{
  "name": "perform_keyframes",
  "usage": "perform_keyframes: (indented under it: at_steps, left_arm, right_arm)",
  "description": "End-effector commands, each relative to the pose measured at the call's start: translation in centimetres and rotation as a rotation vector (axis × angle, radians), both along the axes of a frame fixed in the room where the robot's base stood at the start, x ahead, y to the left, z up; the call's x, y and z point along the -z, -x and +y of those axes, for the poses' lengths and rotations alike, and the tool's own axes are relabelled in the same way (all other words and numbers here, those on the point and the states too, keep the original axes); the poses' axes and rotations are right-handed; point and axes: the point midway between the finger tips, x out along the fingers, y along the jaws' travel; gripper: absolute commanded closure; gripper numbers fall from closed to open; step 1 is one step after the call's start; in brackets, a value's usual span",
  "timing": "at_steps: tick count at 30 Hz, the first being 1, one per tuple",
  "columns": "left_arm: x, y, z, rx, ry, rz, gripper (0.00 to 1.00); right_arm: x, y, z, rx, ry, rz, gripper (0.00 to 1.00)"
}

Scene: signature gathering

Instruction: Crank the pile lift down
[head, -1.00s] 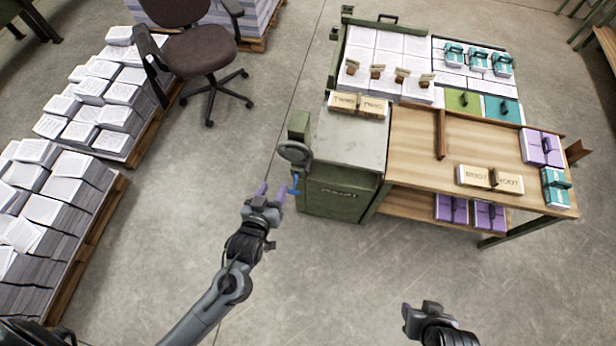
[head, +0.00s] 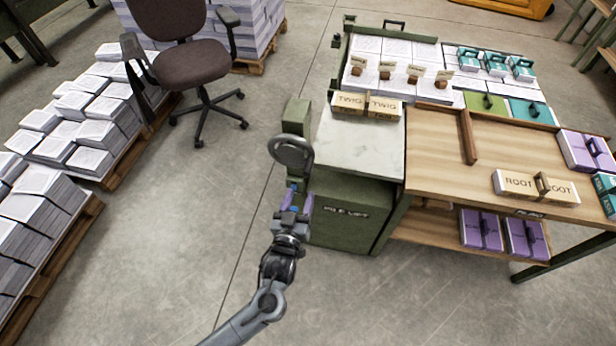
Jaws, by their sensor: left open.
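The pile lift (head: 345,225) is a green cabinet with a pale top, labelled on its front. A grey round crank wheel (head: 291,151) is on its left side, and a blue handle (head: 292,187) shows below the wheel. My left gripper (head: 298,200) is open, with its purple fingers at the blue handle, one on each side of it as seen from here. I cannot tell whether they touch it. My right gripper is out of view.
A wooden table (head: 435,140) adjoins the lift on the right. A wooden block pair marked TWIG (head: 365,105) sits at the back of the lift top. An office chair (head: 190,55) and paper-stack pallets (head: 85,190) stand left. The floor between is clear.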

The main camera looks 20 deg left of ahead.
Motion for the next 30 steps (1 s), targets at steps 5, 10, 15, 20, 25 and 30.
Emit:
perform_keyframes:
  at_steps: [5, 10, 15, 20, 25, 30]
  left_arm:
    - [0.1, -1.4, 0.2, 0.0, -0.002, -0.006, 0.48]
    - [0.1, -3.9, 0.6, -0.001, -0.001, -0.007, 0.48]
    - [0.2, -6.7, 0.9, -0.001, -0.001, -0.006, 0.48]
    - [0.1, -8.8, 1.2, -0.001, -0.001, -0.005, 0.48]
    - [0.1, -10.2, 1.4, 0.0, 0.0, -0.004, 0.48]
    - [0.1, -10.7, 1.5, 0.001, 0.001, -0.002, 0.48]
  right_arm:
    - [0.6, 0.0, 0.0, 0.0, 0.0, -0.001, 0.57]
    - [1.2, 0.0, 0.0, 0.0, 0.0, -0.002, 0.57]
    - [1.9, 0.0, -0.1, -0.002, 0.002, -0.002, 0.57]
    - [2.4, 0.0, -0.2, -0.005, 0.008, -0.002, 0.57]
    - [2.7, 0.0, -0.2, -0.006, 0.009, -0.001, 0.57]
    - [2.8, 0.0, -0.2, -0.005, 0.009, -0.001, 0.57]
